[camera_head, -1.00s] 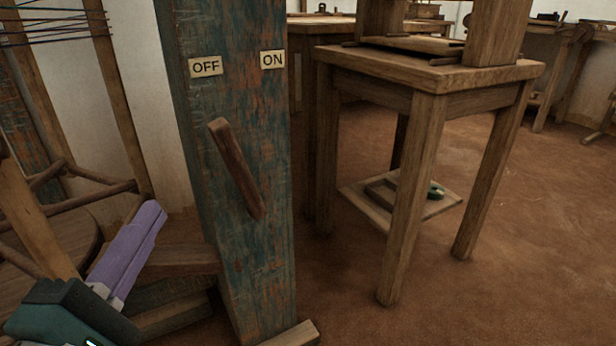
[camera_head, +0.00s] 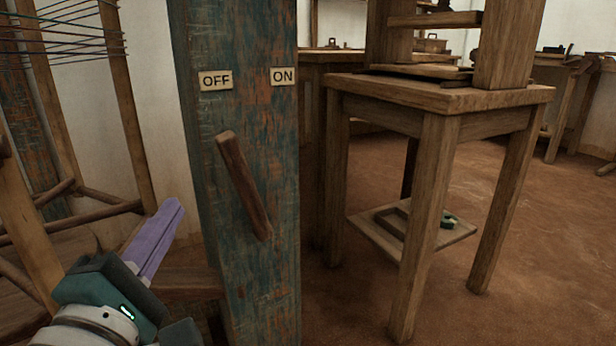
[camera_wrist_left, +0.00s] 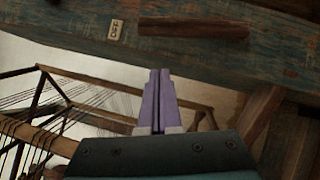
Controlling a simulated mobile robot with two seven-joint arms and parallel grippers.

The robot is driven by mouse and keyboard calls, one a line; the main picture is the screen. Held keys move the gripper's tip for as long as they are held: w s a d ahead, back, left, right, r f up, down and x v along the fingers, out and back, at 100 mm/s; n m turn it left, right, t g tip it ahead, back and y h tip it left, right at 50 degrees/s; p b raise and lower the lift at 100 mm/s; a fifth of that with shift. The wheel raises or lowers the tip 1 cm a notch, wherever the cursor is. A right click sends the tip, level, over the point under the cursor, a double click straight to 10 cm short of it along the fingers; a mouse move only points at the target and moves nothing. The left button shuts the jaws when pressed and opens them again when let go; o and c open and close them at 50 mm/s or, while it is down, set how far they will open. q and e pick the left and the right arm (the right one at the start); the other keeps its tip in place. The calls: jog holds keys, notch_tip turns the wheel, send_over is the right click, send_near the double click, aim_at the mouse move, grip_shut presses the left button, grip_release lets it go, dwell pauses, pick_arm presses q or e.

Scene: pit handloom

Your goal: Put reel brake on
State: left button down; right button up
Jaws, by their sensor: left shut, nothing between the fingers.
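The reel brake is a wooden lever (camera_head: 244,186) on a worn blue-green post (camera_head: 255,130). Its top end tilts left, toward the OFF label (camera_head: 216,80); the ON label (camera_head: 284,76) is at the upper right. My left gripper (camera_head: 175,208) is shut and empty, with purple fingers, left of the post and apart from the lever. In the left wrist view the shut fingers (camera_wrist_left: 159,78) point toward the post, with the lever (camera_wrist_left: 193,27) beyond them and the OFF label (camera_wrist_left: 116,30) to its left. My right gripper is not in view.
A wooden reel frame with dark threads (camera_head: 75,40) stands at the left. A wooden table (camera_head: 440,97) stands right of the post, with a low shelf (camera_head: 400,235) holding small items. Brown floor (camera_head: 540,250) is open at the right.

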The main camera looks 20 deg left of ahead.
aim_at(248, 194)
pick_arm(q)
jog(key=w+r+b, duration=0.1)
jog(key=w+r, duration=0.1)
jog(key=w, duration=0.5)
jog(key=shift+w+d, duration=0.15)
jog(key=shift+w, duration=0.25)
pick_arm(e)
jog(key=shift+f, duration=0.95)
